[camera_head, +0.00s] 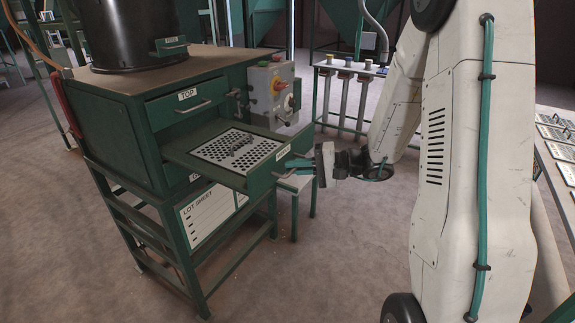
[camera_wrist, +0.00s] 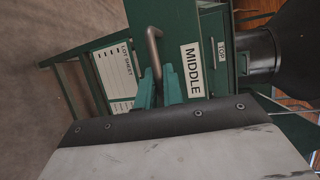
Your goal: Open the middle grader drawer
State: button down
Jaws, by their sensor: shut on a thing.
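The grader cabinet (camera_head: 120,142) is green with a wooden top. Its middle drawer (camera_head: 262,182) is pulled well out and shows a perforated light plate (camera_head: 236,149) inside. In the wrist view the front of this drawer (camera_wrist: 178,22) bears the label MIDDLE. My gripper (camera_head: 303,166) is at the drawer front, its green fingers (camera_wrist: 158,88) shut on the bent metal handle (camera_wrist: 154,52). The grip itself is partly hidden by the fingers. The top drawer (camera_head: 187,103) is shut, and the bottom drawer is mostly hidden below the open one.
A black drum (camera_head: 127,35) stands on the cabinet top. A grey control box (camera_head: 272,90) is on the cabinet's right side. A rack of tubes (camera_head: 345,95) stands behind. The floor in front is clear.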

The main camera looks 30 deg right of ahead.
jog(key=shift+s, duration=0.1)
jog(key=c, duration=1.5)
grip_release()
jog(key=shift+c, duration=0.2)
jog(key=v, duration=0.7)
jog(key=shift+s+d, duration=0.25)
jog(key=shift+d, duration=0.05)
